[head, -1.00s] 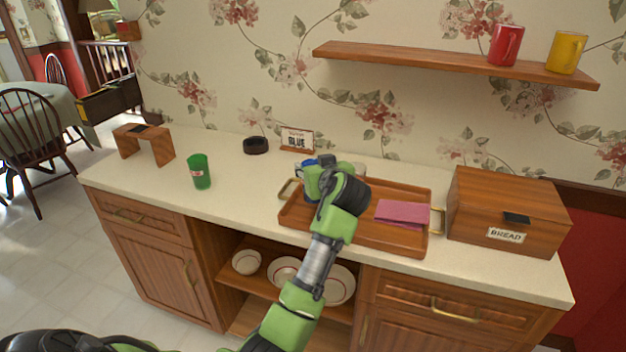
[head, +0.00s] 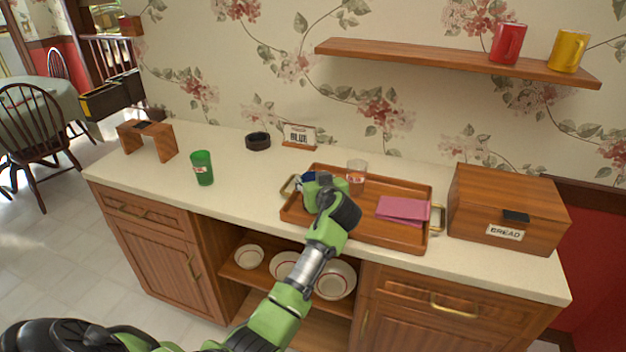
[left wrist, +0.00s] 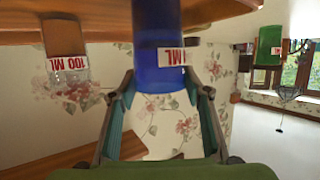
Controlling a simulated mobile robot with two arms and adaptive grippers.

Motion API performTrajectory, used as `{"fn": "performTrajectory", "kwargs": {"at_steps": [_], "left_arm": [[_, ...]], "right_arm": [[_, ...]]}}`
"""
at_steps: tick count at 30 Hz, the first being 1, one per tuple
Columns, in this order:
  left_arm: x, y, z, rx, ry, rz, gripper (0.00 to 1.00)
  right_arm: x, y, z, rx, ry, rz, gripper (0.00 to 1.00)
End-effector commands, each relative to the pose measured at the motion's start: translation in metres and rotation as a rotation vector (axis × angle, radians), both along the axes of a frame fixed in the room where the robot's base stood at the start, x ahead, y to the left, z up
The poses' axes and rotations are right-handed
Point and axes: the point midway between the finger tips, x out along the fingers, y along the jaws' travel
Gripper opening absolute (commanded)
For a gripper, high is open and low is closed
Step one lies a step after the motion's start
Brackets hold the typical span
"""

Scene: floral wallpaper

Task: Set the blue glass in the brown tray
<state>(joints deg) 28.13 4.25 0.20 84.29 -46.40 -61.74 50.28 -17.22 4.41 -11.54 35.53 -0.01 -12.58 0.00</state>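The blue glass (head: 308,178) is mostly hidden behind my left gripper (head: 318,187) in the head view, at the left end of the brown tray (head: 385,240). In the left wrist view the blue glass (left wrist: 157,35), with a red and white label, stands between the fingertips of my left gripper (left wrist: 159,75). Both fingertips appear to touch its sides, and that picture looks upside down. The glass's base is out of sight, so I cannot tell whether it rests on the tray. My right gripper is not in view.
A clear glass (head: 356,172) and a pink napkin (head: 402,210) are in the tray. A green glass (head: 202,168) and wooden stand (head: 147,139) are to the left. A bread box (head: 508,205) stands right; a sign (head: 299,136) and dark ring (head: 258,141) are behind.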

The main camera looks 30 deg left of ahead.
Motion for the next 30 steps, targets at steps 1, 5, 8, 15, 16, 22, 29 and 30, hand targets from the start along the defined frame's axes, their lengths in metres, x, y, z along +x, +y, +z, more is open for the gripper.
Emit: {"fn": "performTrajectory", "kwargs": {"at_steps": [1, 5, 8, 15, 16, 22, 29, 30], "left_arm": [[0.0, 0.0, 0.0, 0.0, 0.0, 0.0, 0.59], [0.0, 0.0, 0.0, 0.0, 0.0, 0.0, 0.6], [0.0, 0.0, 0.001, 0.0, 0.0, 0.0, 0.6], [-0.002, -0.003, 0.004, -0.001, -0.001, -0.002, 0.6], [-0.004, -0.006, 0.005, -0.001, -0.001, -0.002, 0.6], [-0.026, -0.031, 0.015, -0.004, -0.003, -0.003, 0.6], [-0.058, -0.063, 0.032, -0.005, -0.004, -0.001, 0.6], [-0.062, -0.068, 0.034, -0.004, -0.001, -0.002, 0.6]], "right_arm": [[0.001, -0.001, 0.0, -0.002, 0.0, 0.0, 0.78], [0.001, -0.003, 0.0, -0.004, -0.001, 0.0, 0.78], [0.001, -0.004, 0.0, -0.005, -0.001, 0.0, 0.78], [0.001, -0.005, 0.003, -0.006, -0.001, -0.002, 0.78], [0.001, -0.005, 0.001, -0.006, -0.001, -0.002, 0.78], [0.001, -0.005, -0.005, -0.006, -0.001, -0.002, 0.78], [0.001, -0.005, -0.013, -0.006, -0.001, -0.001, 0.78], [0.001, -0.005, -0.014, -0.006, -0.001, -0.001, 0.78]]}}
